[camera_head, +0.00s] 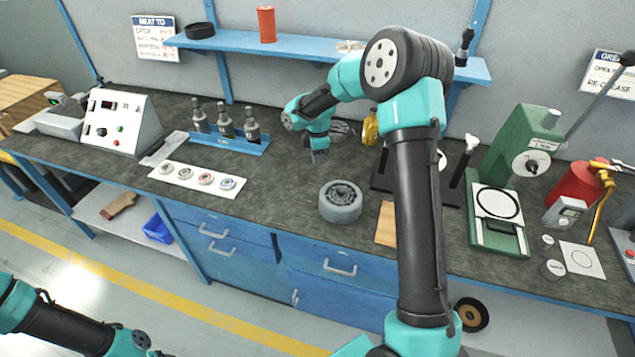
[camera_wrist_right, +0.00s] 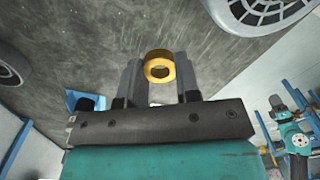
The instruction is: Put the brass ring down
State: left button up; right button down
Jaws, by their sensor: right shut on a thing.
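The brass ring (camera_wrist_right: 158,56) is a small gold-coloured ring between the two fingertips of my right gripper (camera_wrist_right: 158,70) in the right wrist view. The fingers are shut on it and it is held clear of the grey bench top. In the head view my right gripper (camera_head: 318,157) points down above the back middle of the bench, behind the round grey housing (camera_head: 341,211). The ring cannot be made out there. My left arm shows at the lower left of the head view, but its gripper does not show.
A white strip (camera_head: 172,178) with several small rings lies at the left front. A tan pad (camera_head: 386,227) and green press (camera_head: 513,150) are right of the housing. Bare bench (camera_head: 285,185) lies left of the housing.

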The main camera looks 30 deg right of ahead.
send_over(318, 183)
notch_tip(318, 183, down, 6)
jog(key=shift+s+a+r, duration=0.1)
jog(key=shift+f, duration=1.9)
jog(key=shift+f, duration=0.35)
jog(key=c, duration=0.8)
grip_release()
jog(key=shift+r, duration=0.1)
notch_tip(318, 183, up, 12)
jog(key=shift+r, duration=0.25)
jog(key=shift+f, duration=0.1)
